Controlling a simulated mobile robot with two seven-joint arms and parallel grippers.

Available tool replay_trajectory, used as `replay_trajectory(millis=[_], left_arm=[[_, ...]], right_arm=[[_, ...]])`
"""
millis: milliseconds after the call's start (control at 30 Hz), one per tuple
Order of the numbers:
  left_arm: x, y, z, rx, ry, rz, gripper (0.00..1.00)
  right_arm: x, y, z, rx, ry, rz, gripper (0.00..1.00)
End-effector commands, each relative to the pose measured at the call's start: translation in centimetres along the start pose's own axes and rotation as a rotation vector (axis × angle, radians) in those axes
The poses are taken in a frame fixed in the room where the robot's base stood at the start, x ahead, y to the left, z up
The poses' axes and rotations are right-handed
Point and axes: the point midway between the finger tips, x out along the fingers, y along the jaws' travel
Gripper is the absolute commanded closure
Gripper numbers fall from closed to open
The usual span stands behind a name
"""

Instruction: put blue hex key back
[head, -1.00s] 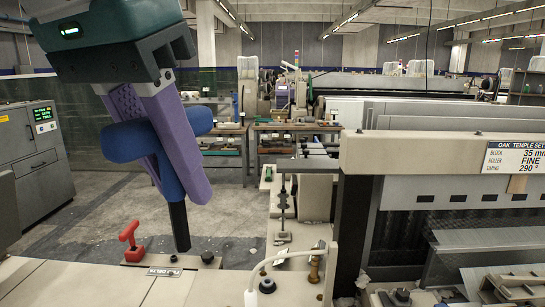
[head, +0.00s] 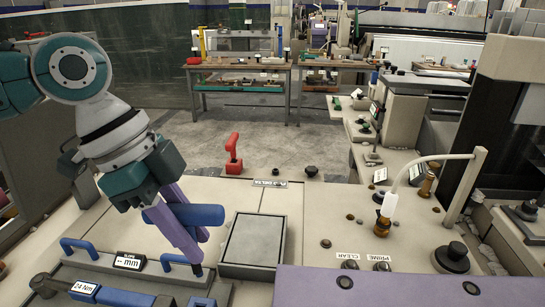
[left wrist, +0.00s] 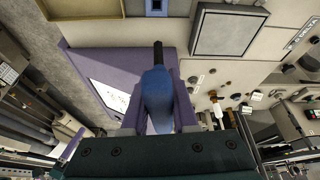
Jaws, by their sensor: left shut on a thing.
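My left gripper (head: 186,234) has purple fingers shut on the blue hex key (head: 203,214), a T-shaped tool with a blue handle and a dark shaft. In the head view the handle lies across the fingers, and the shaft is mostly hidden behind them. In the left wrist view the blue key (left wrist: 157,95) sits between the fingers (left wrist: 158,118), its dark shaft pointing away from the gripper. The key is near the shallow square tray (head: 253,240) and the blue-handled fixtures; I cannot tell its exact height. My right gripper is not in view.
A red-handled tool (head: 234,155) stands upright at the deck's back edge, with a black knob (head: 311,171) to its right. Blue handles (head: 80,246) and a "24 Nm" tool (head: 86,288) lie front left.

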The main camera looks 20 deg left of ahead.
Motion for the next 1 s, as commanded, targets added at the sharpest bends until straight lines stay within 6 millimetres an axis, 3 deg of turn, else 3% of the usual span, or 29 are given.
replay_trajectory(millis=[33, 200, 700, 1000], left_arm=[[1.2, 0.0, 0.8, 0.025, 0.001, 0.013, 1.0], [2.5, 0.0, 2.2, 0.093, 0.001, 0.035, 1.0], [2.4, 0.1, 2.4, 0.106, 0.007, 0.033, 1.0], [5.4, 0.0, 3.5, 0.105, 0.006, 0.034, 1.0]], right_arm=[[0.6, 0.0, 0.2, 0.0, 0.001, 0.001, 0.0], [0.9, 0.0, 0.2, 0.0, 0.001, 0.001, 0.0], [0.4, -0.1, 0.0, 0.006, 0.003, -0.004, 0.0], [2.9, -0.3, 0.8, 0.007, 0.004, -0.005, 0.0]])
